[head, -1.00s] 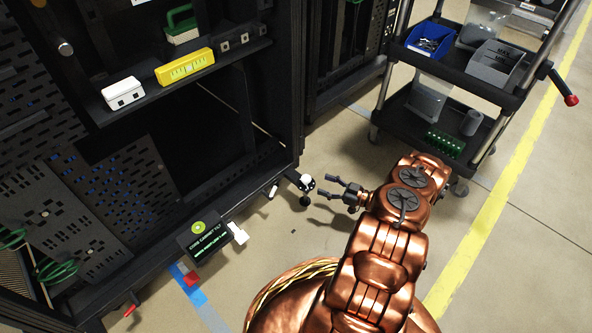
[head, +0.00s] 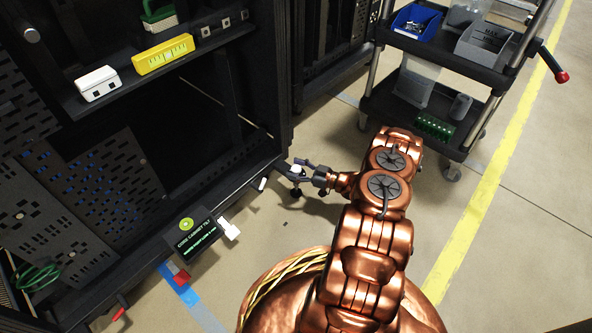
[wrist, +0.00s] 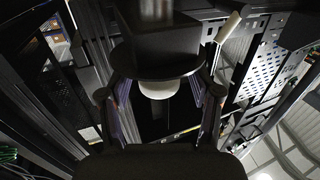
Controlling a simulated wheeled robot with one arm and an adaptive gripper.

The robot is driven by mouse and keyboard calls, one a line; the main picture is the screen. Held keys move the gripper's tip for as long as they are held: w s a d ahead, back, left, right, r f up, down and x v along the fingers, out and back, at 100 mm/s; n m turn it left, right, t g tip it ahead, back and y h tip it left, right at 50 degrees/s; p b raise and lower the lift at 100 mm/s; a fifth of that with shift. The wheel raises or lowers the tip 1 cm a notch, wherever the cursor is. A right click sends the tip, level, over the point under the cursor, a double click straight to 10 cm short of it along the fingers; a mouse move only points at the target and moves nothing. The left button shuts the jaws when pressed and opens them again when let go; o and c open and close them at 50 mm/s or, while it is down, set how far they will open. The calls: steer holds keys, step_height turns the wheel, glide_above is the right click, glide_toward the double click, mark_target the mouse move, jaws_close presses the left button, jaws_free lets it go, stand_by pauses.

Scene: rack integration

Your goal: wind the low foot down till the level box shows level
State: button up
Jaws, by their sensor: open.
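The low foot (head: 295,192) stands at the rack's front right corner, a dark stem and pad with a white part above, partly hidden by my fingers. My gripper (head: 294,171) is open there, with its fingers on either side of the white part. In the wrist view the white round end (wrist: 158,89) sits between the two spread fingers; I cannot tell whether they touch it. The level box (head: 196,238) is a dark box with a green round mark and green text on its screen, by the rack's lower front edge.
A yellow spirit level (head: 163,54) and a white box (head: 98,84) lie on the rack's shelf (head: 130,72). A black cart (head: 445,62) with bins stands at the right. Blue tape (head: 185,290) marks the floor. Floor right of the foot is clear up to my arm.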

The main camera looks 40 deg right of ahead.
steer(key=c, duration=1.2)
steer(key=shift+o, duration=0.2)
steer(key=shift+r+h+p, duration=0.25)
steer(key=shift+h+p, duration=0.05)
steer(key=shift+p, duration=0.4)
steer(key=m+t+h+p, duration=0.1)
steer(key=p, duration=0.2)
steer(key=shift+a+r+m, duration=0.1)
steer(key=shift+m, duration=0.2)
steer(key=shift+m+t+h+p, duration=0.4)
steer(key=shift+h+p, duration=0.5)
steer(key=shift+f, duration=0.25)
steer(key=o, duration=1.2)
steer(key=shift+c, duration=0.2)
